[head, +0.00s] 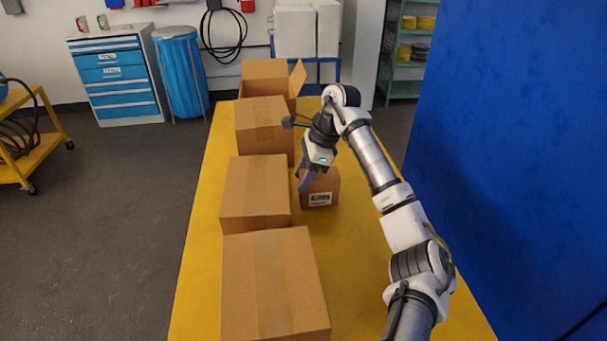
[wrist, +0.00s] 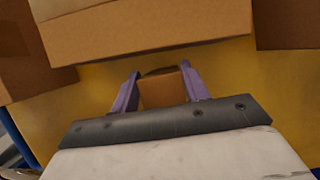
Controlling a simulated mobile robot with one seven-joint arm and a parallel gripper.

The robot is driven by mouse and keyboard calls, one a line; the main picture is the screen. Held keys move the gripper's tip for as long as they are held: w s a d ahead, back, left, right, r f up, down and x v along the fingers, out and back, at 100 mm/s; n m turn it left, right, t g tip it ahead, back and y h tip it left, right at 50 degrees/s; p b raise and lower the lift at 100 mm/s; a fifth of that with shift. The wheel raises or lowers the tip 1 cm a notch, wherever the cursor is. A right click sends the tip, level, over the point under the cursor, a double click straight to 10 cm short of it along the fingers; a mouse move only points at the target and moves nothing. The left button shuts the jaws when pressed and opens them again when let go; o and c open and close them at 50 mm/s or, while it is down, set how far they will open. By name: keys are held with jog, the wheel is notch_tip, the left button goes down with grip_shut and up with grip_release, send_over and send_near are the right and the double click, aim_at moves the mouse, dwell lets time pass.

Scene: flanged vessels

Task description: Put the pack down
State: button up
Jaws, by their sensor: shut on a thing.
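The pack is a small brown carton with a white printed label (head: 320,198), at the middle of the yellow table in the head view. My gripper (head: 304,180) comes down on it from above and is shut on it. In the wrist view the pack (wrist: 163,90) sits between the two purple fingers of my gripper (wrist: 160,86). The pack looks upright. I cannot tell whether its underside touches the table or hangs just above it.
The yellow table (head: 205,240) carries a row of larger cartons along its left: a near one (head: 275,290), a middle one (head: 255,195), a taller one (head: 262,125) and an open one (head: 268,75). Bare table lies right of the near carton. A blue partition (head: 500,150) stands at right.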

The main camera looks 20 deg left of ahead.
jog(key=shift+f, duration=0.4)
jog(key=shift+f, duration=0.1)
jog(key=o, duration=1.1)
jog(key=shift+c, duration=0.2)
jog(key=shift+r, duration=0.2)
jog(key=shift+w+d+r, duration=0.1)
jog(key=shift+d, duration=0.05)
jog(key=b+v, duration=0.4)
jog(key=v, duration=0.7)
jog(key=shift+r, duration=0.3)
